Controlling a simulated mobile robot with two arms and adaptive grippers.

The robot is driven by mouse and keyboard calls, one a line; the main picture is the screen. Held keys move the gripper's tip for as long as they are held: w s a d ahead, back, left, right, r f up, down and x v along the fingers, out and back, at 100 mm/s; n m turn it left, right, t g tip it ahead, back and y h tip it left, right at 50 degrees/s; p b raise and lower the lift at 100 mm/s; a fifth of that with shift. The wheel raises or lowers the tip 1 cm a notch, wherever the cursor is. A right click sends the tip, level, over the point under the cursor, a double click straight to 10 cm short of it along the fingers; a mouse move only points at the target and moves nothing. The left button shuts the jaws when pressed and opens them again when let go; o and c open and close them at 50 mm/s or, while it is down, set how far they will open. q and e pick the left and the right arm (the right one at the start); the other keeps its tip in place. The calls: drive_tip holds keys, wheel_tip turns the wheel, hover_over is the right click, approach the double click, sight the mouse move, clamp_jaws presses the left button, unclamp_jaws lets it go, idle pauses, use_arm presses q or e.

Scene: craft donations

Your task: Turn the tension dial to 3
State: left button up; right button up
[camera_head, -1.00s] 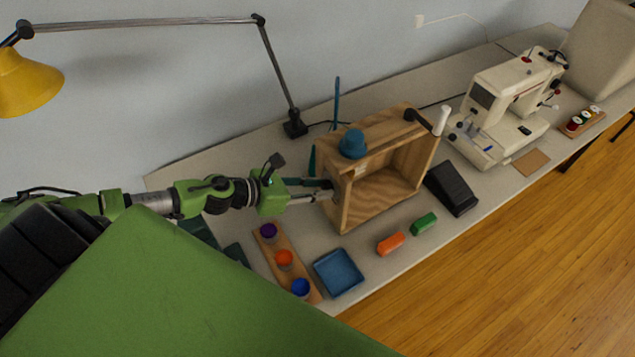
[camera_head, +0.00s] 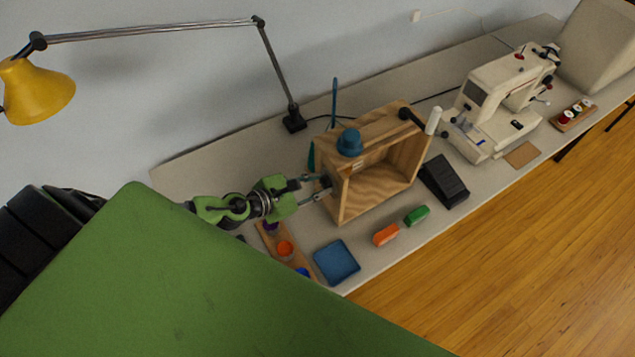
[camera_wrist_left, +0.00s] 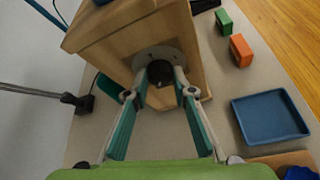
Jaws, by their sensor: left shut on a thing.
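A wooden box frame (camera_head: 352,205) stands on the worktable, with a blue knob (camera_head: 349,142) on top. In the left wrist view, the box's near side carries a pale round dial plate (camera_wrist_left: 142,58) with a dark dial knob (camera_wrist_left: 160,72) at its middle. My left gripper (camera_head: 322,187) reaches the box's left side. In the left wrist view, its two fingers (camera_wrist_left: 161,80) are shut on the dark knob, one on each side. The dial's numbers and pointer cannot be read. My right gripper is not in view.
A rack of coloured pots (camera_head: 272,243), a blue tray (camera_head: 336,262), an orange block (camera_head: 386,234) and a green block (camera_head: 417,215) lie in front. A black pedal (camera_head: 444,179) and a sewing machine (camera_head: 497,104) stand right. A lamp (camera_head: 35,90) hangs left.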

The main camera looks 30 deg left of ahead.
use_arm(q)
drive_tip(key=o, duration=1.1)
drive_tip(key=shift+s+a+r, duration=0.15)
drive_tip(key=shift+s+a, duration=0.1)
drive_tip(key=shift+s, duration=0.25)
drive_tip(key=v, duration=1)
drive_tip(key=shift+s+r, duration=0.25)
drive_tip(key=shift+s, duration=0.05)
drive_tip(key=shift+a, duration=0.1)
